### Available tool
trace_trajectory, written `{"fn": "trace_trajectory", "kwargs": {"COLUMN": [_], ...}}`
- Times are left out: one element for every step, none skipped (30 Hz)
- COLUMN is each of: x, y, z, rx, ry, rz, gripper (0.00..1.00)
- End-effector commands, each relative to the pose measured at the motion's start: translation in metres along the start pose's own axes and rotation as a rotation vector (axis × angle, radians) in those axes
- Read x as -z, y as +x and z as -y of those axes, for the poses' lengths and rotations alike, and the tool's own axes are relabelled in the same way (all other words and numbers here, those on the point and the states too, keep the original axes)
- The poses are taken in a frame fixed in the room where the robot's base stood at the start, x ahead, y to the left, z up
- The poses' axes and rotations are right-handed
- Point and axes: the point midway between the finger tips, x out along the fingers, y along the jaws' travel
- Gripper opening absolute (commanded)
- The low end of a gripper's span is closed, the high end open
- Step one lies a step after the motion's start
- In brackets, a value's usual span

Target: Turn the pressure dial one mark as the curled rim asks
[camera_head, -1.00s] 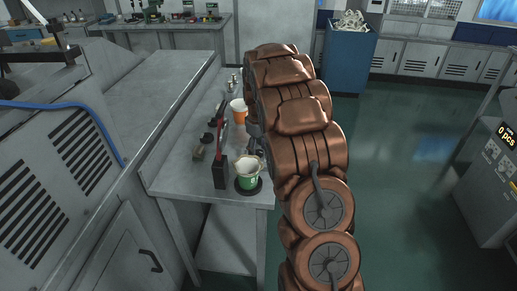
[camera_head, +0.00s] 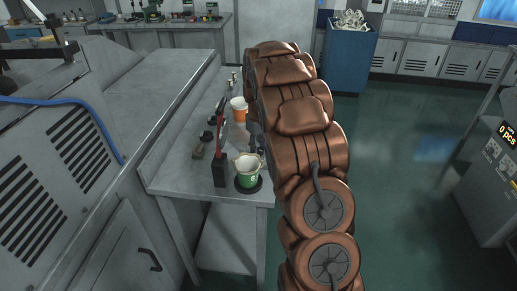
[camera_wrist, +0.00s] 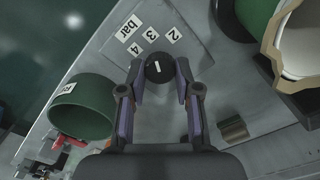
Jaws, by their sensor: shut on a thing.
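The pressure dial (camera_wrist: 153,76) is a round black knob with a short white line, in the middle of the wrist view. Labels 2, 3, 4 and "bar" lie on the grey plate (camera_wrist: 185,20) beyond it. The line lies roughly toward the 3, but I cannot tell its exact setting. My gripper (camera_wrist: 160,72) is shut on the dial, one finger on each side. A green cup (camera_head: 247,181) with a cream, wavy, curled rim (camera_head: 247,161) stands on a dark round base; it also shows at the wrist view's upper right (camera_wrist: 302,42). My arm hides the dial in the head view.
An orange-and-white cup (camera_head: 238,114) stands farther back on the grey bench (camera_head: 168,180). A black block with a red upright part (camera_head: 220,170) stands left of the green cup. A green round container (camera_wrist: 82,118) lies left of my gripper in the wrist view.

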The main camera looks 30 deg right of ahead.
Motion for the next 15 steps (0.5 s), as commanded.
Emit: {"fn": "trace_trajectory", "kwargs": {"x": [-0.0004, -0.0005, -0.0006, -0.0006, -0.0005, -0.0004, -0.0003, -0.0002, 0.0, 0.0001, 0.0001, 0.0002, 0.0002, 0.0002, 0.0001], "y": [0.0036, 0.0039, 0.0041, 0.0043, 0.0043, 0.0043, 0.0043, 0.0042, 0.004, 0.0038, 0.0036, 0.0034, 0.0032, 0.0031, 0.0028], "z": [0.0001, 0.0001, 0.0001, 0.0, -0.0001, -0.0004, -0.0006, -0.0009, -0.0012, -0.0013, -0.0014, -0.0015, -0.0015, -0.0015, -0.0014], "rx": [0.001, 0.001, 0.001, 0.002, 0.002, 0.002, 0.001, 0.001, 0.0, 0.0, 0.0, 0.0, -0.001, 0.0, 0.0], "ry": [0.03, 0.053, 0.084, 0.108, 0.133, 0.168, 0.194, 0.22, 0.255, 0.281, 0.307, 0.341, 0.366, 0.391, 0.422], "rz": [0.001, 0.002, 0.002, 0.002, 0.001, 0.001, 0.0, 0.0, -0.001, -0.001, -0.002, -0.002, -0.002, -0.002, -0.001], "gripper": [0.0, 0.0, 0.0, 0.0, 0.0, 0.0, 0.0, 0.0, 0.0, 0.0, 0.0, 0.0, 0.0, 0.0, 0.0]}}
